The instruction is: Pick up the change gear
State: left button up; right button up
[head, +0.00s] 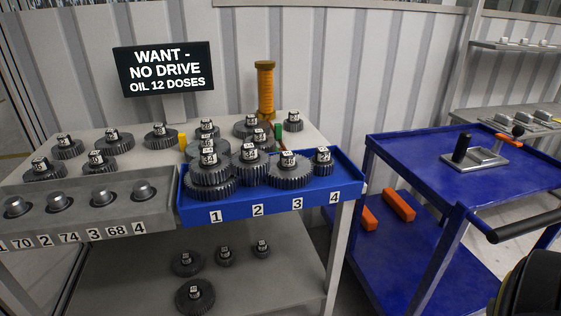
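Several dark toothed gears with white number tags are in the head view, and I cannot tell which is the change gear. A group sits in and behind the blue tray (237,213) marked 1 to 4, including a stacked gear pair (210,176) at its left, a wide gear (289,171) and a small gear (322,161) at its right. More gears stand on the grey table top, such as one at the back left (112,140). Several lie on the lower shelf, one at the front (195,296). Neither gripper is in view.
A grey holder (95,222) with several metal knobs is left of the blue tray. A sign (164,69) reads "WANT - NO DRIVE, OIL 12 DOSES". An amber cylinder (265,90) stands behind. A blue cart (440,160) stands at right, with orange blocks (398,205) on its lower shelf.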

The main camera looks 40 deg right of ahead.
aim_at(251, 162)
jog(key=z, duration=1.3)
jog(key=i, duration=0.15)
